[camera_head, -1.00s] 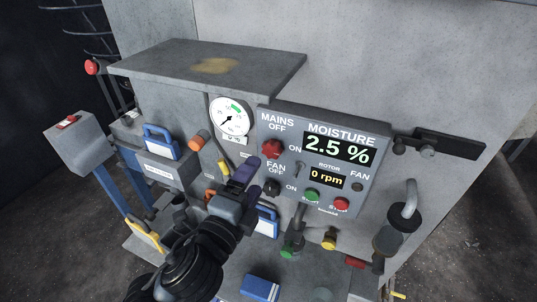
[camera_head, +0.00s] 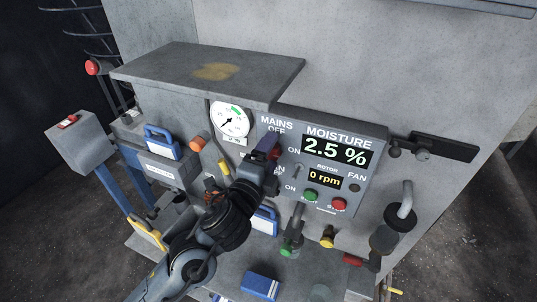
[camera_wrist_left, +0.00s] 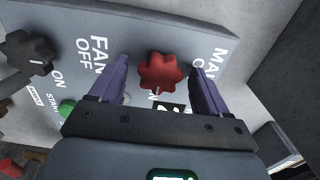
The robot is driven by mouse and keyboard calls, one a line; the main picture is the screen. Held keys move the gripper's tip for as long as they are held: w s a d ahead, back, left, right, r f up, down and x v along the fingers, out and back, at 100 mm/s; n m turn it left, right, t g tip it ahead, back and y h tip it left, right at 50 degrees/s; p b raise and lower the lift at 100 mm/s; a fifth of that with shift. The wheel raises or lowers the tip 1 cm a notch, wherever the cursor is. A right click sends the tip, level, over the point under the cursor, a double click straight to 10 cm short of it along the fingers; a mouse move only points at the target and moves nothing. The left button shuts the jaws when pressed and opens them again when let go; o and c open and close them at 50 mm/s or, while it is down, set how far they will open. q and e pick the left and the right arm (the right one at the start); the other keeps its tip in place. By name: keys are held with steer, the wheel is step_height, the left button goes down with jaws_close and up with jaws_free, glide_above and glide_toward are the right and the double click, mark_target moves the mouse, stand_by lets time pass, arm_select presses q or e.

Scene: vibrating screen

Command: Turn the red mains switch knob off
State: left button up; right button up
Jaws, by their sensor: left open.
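The red mains switch knob (camera_wrist_left: 162,71) is a lobed knob on the grey control panel (camera_head: 360,190). In the left wrist view it sits between the two purple fingers of my left gripper (camera_wrist_left: 162,85). The fingers are open, with a gap on each side of the knob. In the head view my left gripper (camera_head: 266,147) is at the left part of the panel and covers most of the knob. Its pointer position is hard to tell. My right gripper is not in view.
The black fan knob (camera_wrist_left: 28,53) is beside the mains knob. The moisture display (camera_head: 336,151) reads 2.5 % and the rotor display (camera_head: 325,179) 0 rpm. Below are a green button (camera_head: 310,196) and a red button (camera_head: 339,204). A round gauge (camera_head: 230,119) is left of the panel.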

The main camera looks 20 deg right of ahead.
arm_select(q)
steer(key=shift+c, duration=0.2)
steer(key=c, duration=0.9)
steer(key=shift+c, duration=0.2)
steer(key=shift+n, duration=0.3)
steer(key=shift+n+p, duration=4.65)
steer(key=shift+n, duration=3.95)
